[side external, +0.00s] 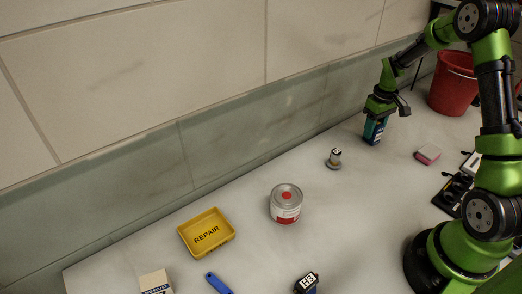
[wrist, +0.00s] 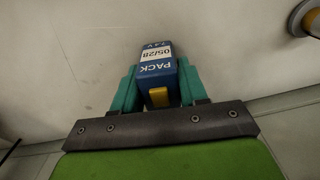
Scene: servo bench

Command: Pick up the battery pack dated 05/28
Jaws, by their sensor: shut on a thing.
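In the side external view my gripper (side external: 376,122) is at the back right of the bench, pointing down. The pack (side external: 374,133) shows there as a dark blue block between the fingers. I cannot tell whether its bottom touches the bench.
A red bucket (side external: 453,85) stands behind. A can (side external: 286,203), a yellow REPAIR tray (side external: 207,232) and a dark block marked H3 (side external: 307,283) are farther forward.

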